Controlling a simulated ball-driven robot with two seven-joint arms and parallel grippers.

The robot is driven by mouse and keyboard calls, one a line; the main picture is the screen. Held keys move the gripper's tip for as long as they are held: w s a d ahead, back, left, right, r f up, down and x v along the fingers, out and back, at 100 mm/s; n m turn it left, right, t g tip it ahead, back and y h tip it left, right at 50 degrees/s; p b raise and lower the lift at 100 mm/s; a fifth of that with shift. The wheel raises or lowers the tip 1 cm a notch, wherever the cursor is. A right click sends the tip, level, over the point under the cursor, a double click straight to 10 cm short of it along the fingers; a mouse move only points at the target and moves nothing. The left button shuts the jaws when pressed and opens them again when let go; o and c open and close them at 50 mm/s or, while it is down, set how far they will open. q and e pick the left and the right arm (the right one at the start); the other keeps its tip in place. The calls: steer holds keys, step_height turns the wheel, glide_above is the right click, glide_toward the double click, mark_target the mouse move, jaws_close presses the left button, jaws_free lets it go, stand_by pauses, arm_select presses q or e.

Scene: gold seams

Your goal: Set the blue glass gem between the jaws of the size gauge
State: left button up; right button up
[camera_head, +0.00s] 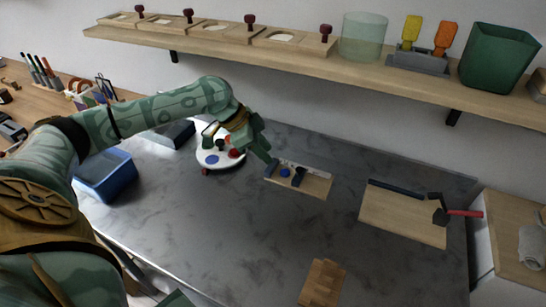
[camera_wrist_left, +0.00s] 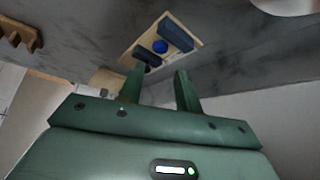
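The size gauge (camera_head: 312,187) is a small wooden board with two dark jaws, on the grey marble worktop. The blue glass gem (camera_head: 284,172) sits on the board between the jaws. In the left wrist view the gem (camera_wrist_left: 160,46) shows between the two dark blocks of the gauge (camera_wrist_left: 191,24); whether it touches either is unclear. My left gripper (camera_head: 268,160) is beside the gauge's left end in the head view. In the wrist view its fingers (camera_wrist_left: 160,70) are apart with nothing between them, and the gem is beyond the tips. My right gripper is out of view.
A round white dish (camera_head: 232,163) with coloured pieces is beneath my left wrist. A blue bin (camera_head: 106,175) stands left. A wooden board (camera_head: 400,214) with a red-handled clamp (camera_head: 462,213) lies right, and a wooden block (camera_head: 322,282) in front. A shelf (camera_head: 300,60) runs behind. Marble between is clear.

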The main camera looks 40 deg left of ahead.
arm_select(q)
steer(key=p+v, duration=0.1)
steer(key=v, duration=0.3)
